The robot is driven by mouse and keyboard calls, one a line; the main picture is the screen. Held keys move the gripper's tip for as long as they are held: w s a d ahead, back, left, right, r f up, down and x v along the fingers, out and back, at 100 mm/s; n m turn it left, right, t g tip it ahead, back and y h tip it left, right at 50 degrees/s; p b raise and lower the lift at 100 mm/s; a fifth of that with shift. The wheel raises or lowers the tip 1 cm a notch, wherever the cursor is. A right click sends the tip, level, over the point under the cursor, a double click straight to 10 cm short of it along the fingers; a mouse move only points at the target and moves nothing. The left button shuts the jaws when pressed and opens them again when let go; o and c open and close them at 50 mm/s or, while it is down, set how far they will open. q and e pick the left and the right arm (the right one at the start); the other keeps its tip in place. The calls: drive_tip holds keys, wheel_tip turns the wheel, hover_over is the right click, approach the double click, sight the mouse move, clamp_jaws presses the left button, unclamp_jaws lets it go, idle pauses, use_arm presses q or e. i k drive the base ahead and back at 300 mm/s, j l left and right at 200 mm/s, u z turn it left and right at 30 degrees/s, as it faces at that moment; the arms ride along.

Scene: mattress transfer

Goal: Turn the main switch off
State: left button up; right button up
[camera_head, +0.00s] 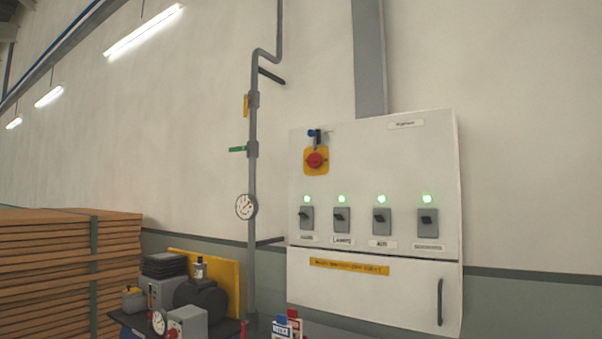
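In the head view a white electrical cabinet (375,150) hangs on the wall right of centre. The main switch (315,160) is a red rotary knob on a yellow plate at the cabinet's upper left. A small blue and dark item (316,136) sits just above the knob; its details are too small to tell. Below is a row of several grey switches, among them the leftmost one (306,217) and the rightmost one (428,222), each with a lit green lamp above it. Neither of my grippers shows in this view.
A grey pipe (253,190) with a gauge (246,206) runs down the wall left of the cabinet. Equipment (185,295) stands at the lower left, beside stacked wooden boards (60,270).

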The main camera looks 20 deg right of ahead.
sight(314, 160)
drive_tip(key=i+z, duration=0.25)
drive_tip(key=i, duration=0.15)
drive_tip(key=i+j+z, duration=0.55)
drive_tip(key=i, duration=0.15)
drive_tip(key=l, duration=0.1)
